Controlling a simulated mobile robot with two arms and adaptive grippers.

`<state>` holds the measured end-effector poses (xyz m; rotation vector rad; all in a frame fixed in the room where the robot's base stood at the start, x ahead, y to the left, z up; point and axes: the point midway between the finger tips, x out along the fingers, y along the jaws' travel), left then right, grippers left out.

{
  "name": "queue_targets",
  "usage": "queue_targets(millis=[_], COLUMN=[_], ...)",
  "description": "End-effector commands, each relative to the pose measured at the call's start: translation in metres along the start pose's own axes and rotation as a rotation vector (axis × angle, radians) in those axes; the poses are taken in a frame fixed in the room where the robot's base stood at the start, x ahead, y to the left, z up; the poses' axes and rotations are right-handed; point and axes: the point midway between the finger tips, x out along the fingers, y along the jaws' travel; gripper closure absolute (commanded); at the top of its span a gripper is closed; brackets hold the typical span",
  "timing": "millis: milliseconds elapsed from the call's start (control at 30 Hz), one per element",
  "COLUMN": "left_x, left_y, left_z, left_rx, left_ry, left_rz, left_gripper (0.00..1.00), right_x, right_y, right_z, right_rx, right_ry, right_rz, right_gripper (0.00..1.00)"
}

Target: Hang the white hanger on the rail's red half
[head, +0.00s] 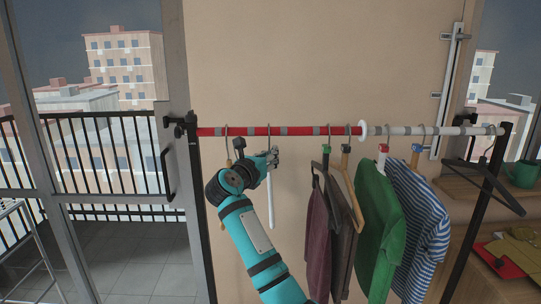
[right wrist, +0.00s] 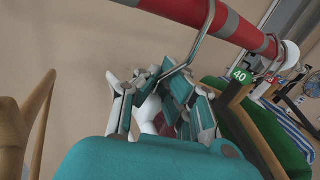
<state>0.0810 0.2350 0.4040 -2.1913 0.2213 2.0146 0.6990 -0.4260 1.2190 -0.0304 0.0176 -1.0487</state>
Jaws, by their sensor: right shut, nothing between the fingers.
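The white hanger (head: 270,202) hangs edge-on below the red half of the rail (head: 290,131). A metal hook is over the rail above it, and the hook (right wrist: 209,22) also shows in the right wrist view, looped over a red stretch. My right gripper (head: 272,157) is at the hanger's upper part, just under the rail. In the right wrist view, my right gripper (right wrist: 155,112) has its fingers close around the white hanger's neck (right wrist: 152,108). It is shut with nothing gripped. The fingers partly hide the hanger's top. My left gripper is not in view.
A wooden hanger (right wrist: 12,135) hangs close on the left. To the right hang a maroon garment (head: 318,245), a green shirt (head: 378,235) and a striped shirt (head: 422,235). The rail's white half (head: 400,130) starts past a white ring. A black hanger (head: 485,180) is at the far right.

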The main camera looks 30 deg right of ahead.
Motion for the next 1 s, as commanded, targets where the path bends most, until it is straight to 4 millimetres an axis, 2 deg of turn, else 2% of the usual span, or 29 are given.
queue_targets(millis=[367, 633, 1000], left_x=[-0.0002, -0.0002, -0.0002], left_y=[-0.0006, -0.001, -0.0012], left_z=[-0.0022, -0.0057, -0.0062], left_rx=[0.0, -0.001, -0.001], left_ry=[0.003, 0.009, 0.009], left_rz=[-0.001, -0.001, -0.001], left_gripper=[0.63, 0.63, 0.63], right_x=[0.0, 0.0, 0.0001], right_y=[0.0, -0.0001, -0.0001], right_z=[0.0005, 0.0004, -0.0001], right_rx=[0.0, 0.0, -0.001], right_ry=[-0.001, -0.001, 0.0], right_rz=[0.0, 0.0, 0.0], right_gripper=[1.0, 0.67, 0.67])
